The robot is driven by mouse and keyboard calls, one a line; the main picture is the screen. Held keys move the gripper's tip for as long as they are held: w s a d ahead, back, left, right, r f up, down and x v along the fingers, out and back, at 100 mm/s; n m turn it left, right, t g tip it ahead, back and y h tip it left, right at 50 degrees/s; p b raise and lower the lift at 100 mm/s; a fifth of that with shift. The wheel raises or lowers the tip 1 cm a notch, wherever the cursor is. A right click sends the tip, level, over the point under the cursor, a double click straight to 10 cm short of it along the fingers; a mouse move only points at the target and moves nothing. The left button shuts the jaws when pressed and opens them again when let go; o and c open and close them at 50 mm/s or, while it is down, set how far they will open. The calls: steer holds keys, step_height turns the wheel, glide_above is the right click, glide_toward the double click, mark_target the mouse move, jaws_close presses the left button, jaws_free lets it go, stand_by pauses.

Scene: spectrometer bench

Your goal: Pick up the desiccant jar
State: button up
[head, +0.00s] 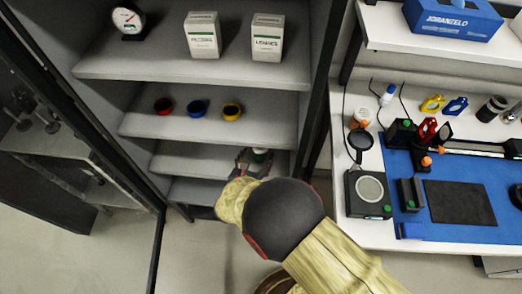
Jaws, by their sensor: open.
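My arm reaches down toward the lower shelves of the grey cabinet. My gripper (254,160) is open at the right end of a lower shelf, partly hidden behind my own arm. A small jar-like thing with a dark green top and a pale part (261,154) shows at the fingers; it may be the desiccant jar, but no label can be read. I cannot tell whether the fingers touch it or are around it.
A dial gauge (128,21) and two white boxes stand on the upper shelf. A cluttered bench with a blue mat (460,172) stands right. A cabinet door edge runs along the left.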

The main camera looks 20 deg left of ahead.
mark_target(258, 156)
steer(key=b+x, duration=0.1)
steer(key=x, duration=0.2)
steer(key=shift+w+f+b, duration=0.25)
steer(key=shift+f+b, duration=0.1)
steer(key=shift+w+f, duration=0.1)
steer(key=shift+w, duration=0.35)
steer(key=shift+c, duration=0.6)
steer(key=c, duration=1.1)
steer(key=shift+c, duration=0.6)
